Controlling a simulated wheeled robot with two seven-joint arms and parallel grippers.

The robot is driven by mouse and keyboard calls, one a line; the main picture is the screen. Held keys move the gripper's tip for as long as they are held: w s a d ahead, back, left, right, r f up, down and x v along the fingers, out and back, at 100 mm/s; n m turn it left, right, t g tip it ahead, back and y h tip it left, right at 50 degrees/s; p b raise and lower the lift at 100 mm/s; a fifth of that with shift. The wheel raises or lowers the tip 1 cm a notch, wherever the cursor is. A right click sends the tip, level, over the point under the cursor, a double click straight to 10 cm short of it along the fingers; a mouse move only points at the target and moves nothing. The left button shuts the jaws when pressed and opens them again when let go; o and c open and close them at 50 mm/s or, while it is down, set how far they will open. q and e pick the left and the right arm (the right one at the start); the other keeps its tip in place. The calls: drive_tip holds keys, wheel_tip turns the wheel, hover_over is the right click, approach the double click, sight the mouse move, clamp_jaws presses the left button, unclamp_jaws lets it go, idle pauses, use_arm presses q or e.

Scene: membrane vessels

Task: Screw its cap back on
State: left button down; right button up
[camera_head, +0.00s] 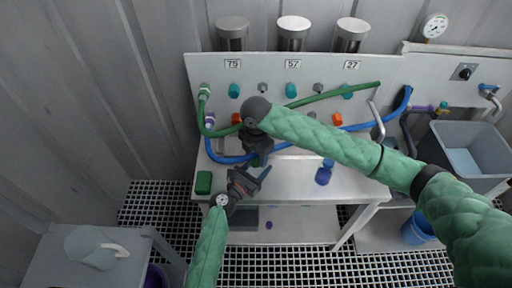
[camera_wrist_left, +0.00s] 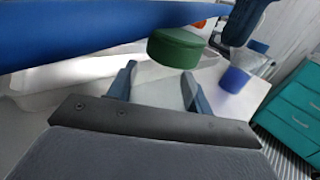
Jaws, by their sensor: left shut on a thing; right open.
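A round dark green piece, looking like a cap (camera_wrist_left: 177,48), sits at the tips of my left gripper (camera_wrist_left: 158,78) in the left wrist view. My left gripper also shows in the head view (camera_head: 264,174), low over the front of the bench. Its fingers are spread about as wide as the green piece; I cannot make out what lies between them. My right gripper (camera_head: 258,158) points down just above, open, and partly hides the green piece in the head view. I cannot tell whether it touches it.
A blue vessel (camera_head: 323,176) stands on the bench to the right. A dark green block-like thing (camera_head: 203,183) is at the bench's left end. Green (camera_head: 318,97) and blue hoses (camera_head: 228,159) run along the back panel. A grey bin (camera_head: 462,137) stands at the right.

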drive_tip(key=shift+f, duration=0.95)
drive_tip(key=c, duration=1)
drive_tip(key=m, duration=0.3)
drive_tip(key=shift+a+m, duration=0.1)
drive_tip(key=shift+m, duration=0.2)
drive_tip(key=m, duration=0.4)
drive_tip(key=shift+m, duration=0.3)
drive_tip(key=m, duration=0.4)
drive_tip(key=shift+s+m, duration=0.1)
drive_tip(key=shift+m, duration=0.2)
drive_tip(key=m, duration=0.2)
drive_tip(key=shift+m, duration=0.3)
drive_tip(key=o, duration=1.1)
